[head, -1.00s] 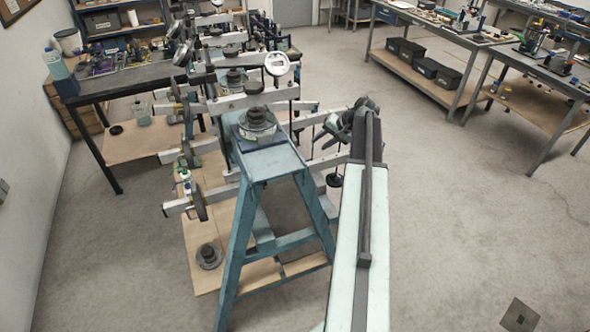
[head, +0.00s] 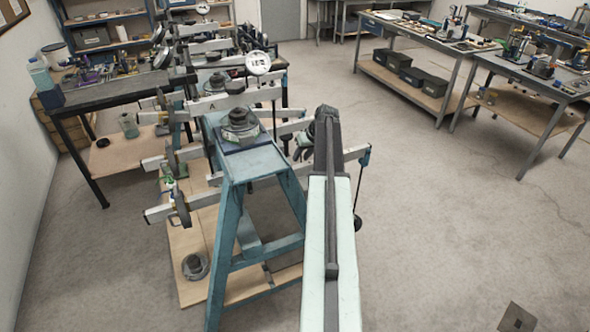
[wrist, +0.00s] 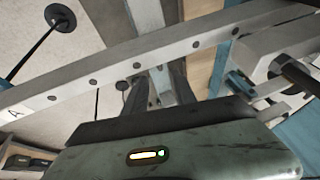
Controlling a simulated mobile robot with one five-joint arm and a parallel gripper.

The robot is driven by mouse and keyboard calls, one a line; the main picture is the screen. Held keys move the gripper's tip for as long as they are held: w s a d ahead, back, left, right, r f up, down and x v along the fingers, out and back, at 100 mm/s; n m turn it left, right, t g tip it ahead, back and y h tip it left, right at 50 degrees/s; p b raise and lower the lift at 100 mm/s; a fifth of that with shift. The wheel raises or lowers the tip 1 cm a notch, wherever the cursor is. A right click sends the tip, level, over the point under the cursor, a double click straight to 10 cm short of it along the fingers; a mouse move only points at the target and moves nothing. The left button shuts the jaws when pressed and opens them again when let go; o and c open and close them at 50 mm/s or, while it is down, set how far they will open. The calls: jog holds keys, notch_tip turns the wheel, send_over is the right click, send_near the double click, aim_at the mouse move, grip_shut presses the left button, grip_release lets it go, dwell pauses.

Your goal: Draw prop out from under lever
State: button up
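A long grey lever marked A (wrist: 190,52), with a row of dark holes, crosses the wrist view diagonally. My gripper (wrist: 158,80) points up the wrist view, its two dark fingers apart and their tips hidden behind the lever. A pale upright strip shows between the fingers, and a pale post (wrist: 147,14) shows above the lever. I cannot tell whether either is the prop, or whether the fingers touch anything. In the head view a lever A (head: 225,102) rests across the top of the blue stand (head: 254,165); my arm hides my gripper there.
A dark rod with a round disc (wrist: 60,17) hangs at the upper left of the wrist view. Several other levers and round weights crowd the stand. A dark workbench (head: 115,88) stands at left and another bench (head: 430,42) at right.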

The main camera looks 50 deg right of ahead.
jog(key=b+x, duration=0.6)
jog(key=x, duration=0.1)
jog(key=shift+s+d+f+b, duration=0.1)
jog(key=shift+f+b, duration=0.05)
jog(key=shift+b, duration=0.15)
jog(key=shift+w+f+b, duration=0.25)
jog(key=shift+f+b, duration=0.1)
jog(key=shift+r, duration=0.1)
grip_shut()
dwell(0.7)
